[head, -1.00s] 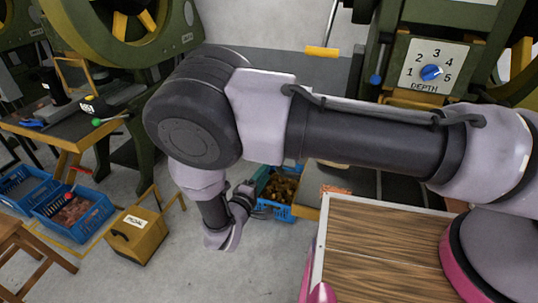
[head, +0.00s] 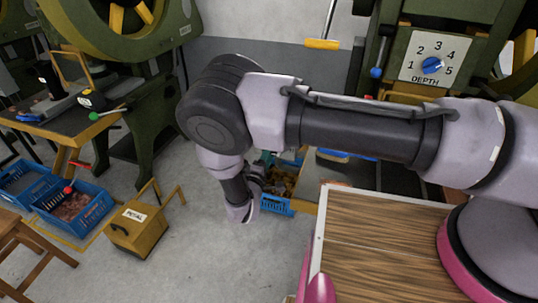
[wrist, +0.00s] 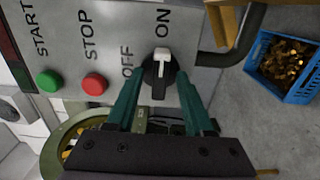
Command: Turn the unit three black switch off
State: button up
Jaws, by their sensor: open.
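In the wrist view a black rotary switch (wrist: 160,75) with a white pointer sits on a grey panel (wrist: 120,25). Its pointer is towards the ON label, and the OFF label is to its left. My gripper (wrist: 158,90) is open, with its two green fingers on either side of the switch. I cannot tell whether the fingers touch it. In the head view my arm hides the panel and the switch, and my gripper's fingers are not clear there.
A green START button (wrist: 50,81) and a red STOP button (wrist: 95,84) sit left of the switch. A blue crate of copper-coloured pieces (wrist: 287,62) stands at the right. In the head view a yellow pedal box (head: 140,227) is on the floor.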

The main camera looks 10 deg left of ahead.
jog(key=shift+w, duration=0.1)
grip_shut()
jog(key=shift+n, duration=0.3)
jog(key=n, duration=1.7)
jog(key=shift+n, duration=0.4)
jog(key=shift+f, duration=0.1)
dwell(0.3)
